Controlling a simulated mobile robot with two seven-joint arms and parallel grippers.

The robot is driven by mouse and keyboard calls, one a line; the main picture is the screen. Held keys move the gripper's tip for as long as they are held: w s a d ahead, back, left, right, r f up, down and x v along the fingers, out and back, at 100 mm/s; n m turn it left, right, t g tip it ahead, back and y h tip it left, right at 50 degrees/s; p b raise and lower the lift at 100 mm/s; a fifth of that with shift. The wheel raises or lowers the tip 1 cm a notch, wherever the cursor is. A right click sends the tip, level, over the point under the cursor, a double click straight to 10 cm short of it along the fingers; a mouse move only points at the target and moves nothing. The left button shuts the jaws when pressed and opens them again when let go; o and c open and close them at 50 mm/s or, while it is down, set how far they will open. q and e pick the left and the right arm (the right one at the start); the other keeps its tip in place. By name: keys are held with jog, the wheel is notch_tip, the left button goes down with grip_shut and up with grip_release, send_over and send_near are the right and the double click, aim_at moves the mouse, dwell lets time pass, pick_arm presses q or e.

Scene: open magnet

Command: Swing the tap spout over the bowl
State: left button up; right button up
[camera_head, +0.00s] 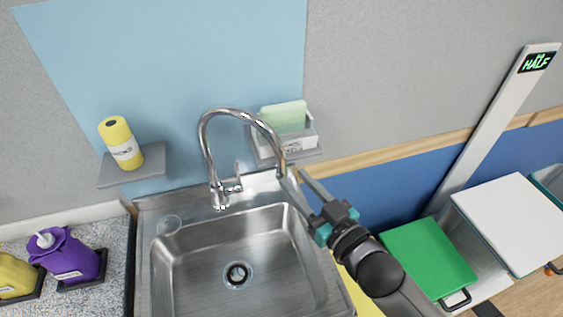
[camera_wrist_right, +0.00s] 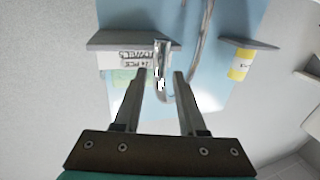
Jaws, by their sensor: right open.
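The chrome tap (camera_head: 216,185) stands at the back of the steel sink. Its arched spout (camera_head: 240,113) swings to the right, and its end hangs near the sink's back right corner. The sink bowl (camera_head: 190,262) is empty, with a round drain at its middle. My right gripper (camera_head: 292,178) is open at the spout's end, reaching in from the lower right. In the right wrist view the spout (camera_wrist_right: 162,82) shows between the two open fingers (camera_wrist_right: 160,73); I cannot tell whether they touch it. My left gripper is not in view.
A purple bottle (camera_head: 72,256) stands on the left counter. A green board (camera_head: 428,258) and a white-topped box (camera_head: 510,222) lie to the right.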

aim_at(285, 168)
jog(key=shift+x, duration=3.15)
jog(key=shift+c, duration=0.3)
grip_shut()
